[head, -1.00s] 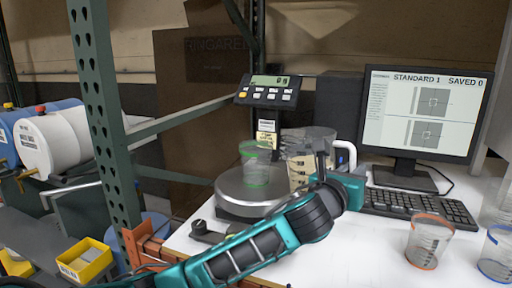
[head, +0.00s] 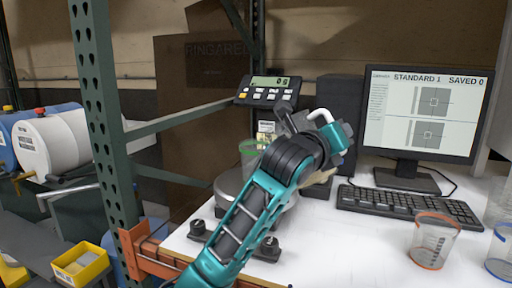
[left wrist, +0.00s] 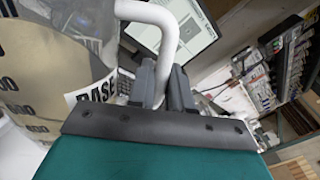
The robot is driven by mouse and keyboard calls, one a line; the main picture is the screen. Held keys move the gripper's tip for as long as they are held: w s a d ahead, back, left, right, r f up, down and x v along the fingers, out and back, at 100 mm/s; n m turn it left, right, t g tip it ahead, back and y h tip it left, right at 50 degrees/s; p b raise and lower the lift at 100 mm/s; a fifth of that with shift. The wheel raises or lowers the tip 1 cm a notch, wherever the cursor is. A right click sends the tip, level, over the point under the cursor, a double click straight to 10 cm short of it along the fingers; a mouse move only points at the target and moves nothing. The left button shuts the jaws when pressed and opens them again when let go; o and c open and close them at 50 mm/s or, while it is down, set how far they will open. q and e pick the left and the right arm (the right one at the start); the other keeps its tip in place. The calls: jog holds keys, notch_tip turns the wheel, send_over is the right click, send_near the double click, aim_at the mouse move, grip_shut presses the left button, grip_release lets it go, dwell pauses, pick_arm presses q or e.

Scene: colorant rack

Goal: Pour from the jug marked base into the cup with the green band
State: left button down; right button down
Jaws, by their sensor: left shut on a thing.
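The cup with the green band (head: 250,150) stands upright on the round scale; my left arm hides its right and lower parts. My left gripper (left wrist: 166,85) is shut on the white handle of the jug marked BASE (left wrist: 45,60). The jug is see-through, with beige contents and black marks. In the head view its white handle (head: 328,122) shows above my wrist. My arm hides most of the jug there, so I cannot tell how its spout sits over the cup. My right gripper is not in view.
The scale (head: 228,183) has a display (head: 270,82) on a post behind it. A keyboard (head: 405,205) and monitor (head: 420,115) stand to the right. Cups with an orange band (head: 434,240) and a blue band (head: 500,252) stand at the front right. A green rack post (head: 103,130) rises at left.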

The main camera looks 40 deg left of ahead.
pick_arm(q)
jog(key=shift+a+r+n, duration=0.25)
jog(key=shift+r+n, duration=0.15)
jog(key=shift+r, duration=0.25)
jog(key=shift+a+r+n, duration=0.35)
jog(key=shift+r+n, duration=0.15)
jog(key=shift+r, duration=0.25)
jog(key=shift+a+r+n, duration=0.3)
jog(key=shift+r+n, duration=0.2)
jog(key=shift+r, duration=0.2)
jog(key=shift+w+a+r+n+p, duration=0.1)
jog(key=shift+a+r+n+p, duration=0.3)
jog(key=shift+r, duration=0.2)
jog(key=shift+a+r+n+p, duration=0.2)
jog(key=shift+a+r+n, duration=0.1)
jog(key=shift+r+n, duration=0.25)
dwell(4.8)
